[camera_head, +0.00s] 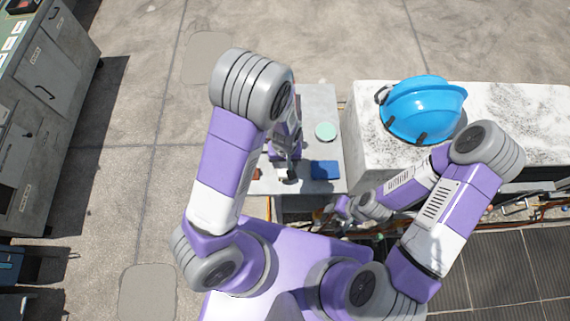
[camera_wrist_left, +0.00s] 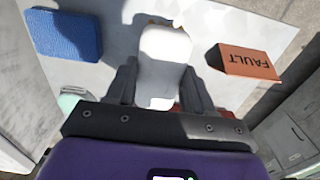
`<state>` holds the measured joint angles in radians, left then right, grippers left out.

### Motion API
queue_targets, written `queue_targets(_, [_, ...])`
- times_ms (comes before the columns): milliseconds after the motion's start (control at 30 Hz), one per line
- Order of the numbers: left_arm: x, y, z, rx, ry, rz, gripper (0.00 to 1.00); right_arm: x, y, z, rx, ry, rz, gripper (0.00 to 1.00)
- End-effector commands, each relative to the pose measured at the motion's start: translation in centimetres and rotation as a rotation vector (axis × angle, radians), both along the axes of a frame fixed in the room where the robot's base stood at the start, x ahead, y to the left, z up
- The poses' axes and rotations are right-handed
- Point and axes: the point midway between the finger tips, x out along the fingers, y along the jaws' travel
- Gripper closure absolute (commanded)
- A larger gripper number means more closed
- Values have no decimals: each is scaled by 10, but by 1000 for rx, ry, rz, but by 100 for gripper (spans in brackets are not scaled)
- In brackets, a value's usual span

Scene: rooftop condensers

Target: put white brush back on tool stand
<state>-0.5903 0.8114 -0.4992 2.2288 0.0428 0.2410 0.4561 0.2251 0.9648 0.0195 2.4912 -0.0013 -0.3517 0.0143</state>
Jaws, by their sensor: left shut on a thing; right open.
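In the left wrist view, the white brush (camera_wrist_left: 163,62) is between the two fingers of my left gripper (camera_wrist_left: 160,88), which is shut on it. Behind it is a pale grey stand top (camera_wrist_left: 195,22). In the head view, my left gripper (camera_head: 287,172) is over the near part of this grey top (camera_head: 318,98), and my arm hides most of the brush. I cannot tell whether the brush touches the surface. My right gripper (camera_head: 345,208) is open and apart, low beside the marble-topped counter. No separate tool holder can be made out.
A blue block (camera_head: 325,169) and a mint round item (camera_head: 325,131) lie on the grey top. An orange-brown FAULT block (camera_wrist_left: 248,62) lies right of the brush in the wrist view. A blue helmet (camera_head: 425,108) sits on the marble counter (camera_head: 510,105). Grey cabinets (camera_head: 45,105) stand left.

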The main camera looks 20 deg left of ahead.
Motion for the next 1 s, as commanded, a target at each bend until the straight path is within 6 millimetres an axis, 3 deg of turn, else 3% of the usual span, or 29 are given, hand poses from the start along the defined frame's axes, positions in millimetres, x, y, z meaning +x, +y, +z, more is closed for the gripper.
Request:
queue_targets(233, [-1, 1, -33, 1, 3, 1, 93, 0, 0, -2, 0, -1, 0, 57])
queue_targets(600, [0, 0, -38, 0, 1, 0, 93, 1, 0, -6, 0, -1, 1, 57])
queue_targets(633, [0, 0, -38, 0, 1, 0, 46, 1, 0, -6, 0, -1, 1, 57])
queue_targets(800, [0, 0, -37, 0, 1, 0, 22, 1, 0, -5, 0, -1, 0, 57])
queue_targets(1000, [0, 0, -36, 0, 1, -1, 22, 1, 0, -5, 0, -1, 1, 57])
